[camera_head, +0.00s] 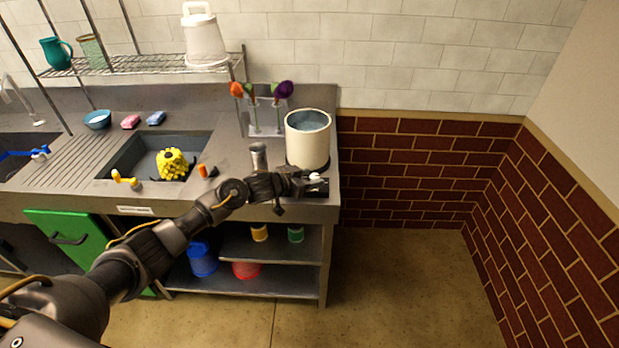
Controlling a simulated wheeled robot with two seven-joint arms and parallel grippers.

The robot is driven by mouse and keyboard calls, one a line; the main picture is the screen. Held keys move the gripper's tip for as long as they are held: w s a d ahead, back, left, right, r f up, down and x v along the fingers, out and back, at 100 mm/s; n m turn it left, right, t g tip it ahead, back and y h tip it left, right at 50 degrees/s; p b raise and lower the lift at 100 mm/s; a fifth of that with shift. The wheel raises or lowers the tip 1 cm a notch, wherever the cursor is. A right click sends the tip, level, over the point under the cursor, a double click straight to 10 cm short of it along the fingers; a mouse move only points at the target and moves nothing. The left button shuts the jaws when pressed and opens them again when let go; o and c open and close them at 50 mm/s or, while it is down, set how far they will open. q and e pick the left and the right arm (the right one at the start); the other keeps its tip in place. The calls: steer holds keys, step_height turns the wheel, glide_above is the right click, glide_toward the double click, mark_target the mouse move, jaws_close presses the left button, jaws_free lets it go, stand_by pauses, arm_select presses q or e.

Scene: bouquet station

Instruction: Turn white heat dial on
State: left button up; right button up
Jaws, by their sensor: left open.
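The white heat dial (315,176) is a small white knob at the front right of the steel counter, just in front of a large cream pot (307,139) with bluish contents. My left gripper (301,183) reaches in from the left and is open right beside the dial. Its fingertips are dark and small here, so I cannot tell whether they touch the dial. The dial's pointing direction is too small to read. My right gripper is not in view.
A metal cylinder (258,157) stands behind my left wrist. Flowers in clear holders (265,117) stand left of the pot. A sink (140,157) holds a yellow bumpy object (172,164). The floor (400,280) right of the counter is clear.

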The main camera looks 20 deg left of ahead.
arm_select(q)
steer(key=shift+c, duration=0.2)
steer(key=c, duration=0.9)
steer(key=shift+w+a+f+m+g+h+b, duration=0.1)
steer(key=shift+m+g+h+b, duration=0.1)
steer(key=shift+m+h+b, duration=0.2)
steer(key=shift+w+a+f+m+g+h+b, duration=0.1)
steer(key=shift+m+g+h+b, duration=0.1)
steer(key=shift+m+h+b, duration=0.15)
steer(key=m+g+h+b, duration=0.1)
steer(key=b, duration=0.1)
steer(key=m+g+h+b, duration=0.1)
steer(key=b, duration=0.1)
steer(key=m+g+h+b, duration=0.1)
steer(key=m+b, duration=0.1)
steer(key=b, duration=0.1)
steer(key=shift+w+a+g, duration=0.25)
steer(key=shift+g, duration=0.05)
steer(key=shift+r+m+g+b, duration=0.15)
steer(key=shift+m+g+b, duration=0.15)
steer(key=shift+b, duration=0.3)
steer(key=o, duration=0.9)
steer(key=shift+o, duration=0.2)
steer(key=shift+r, duration=0.1)
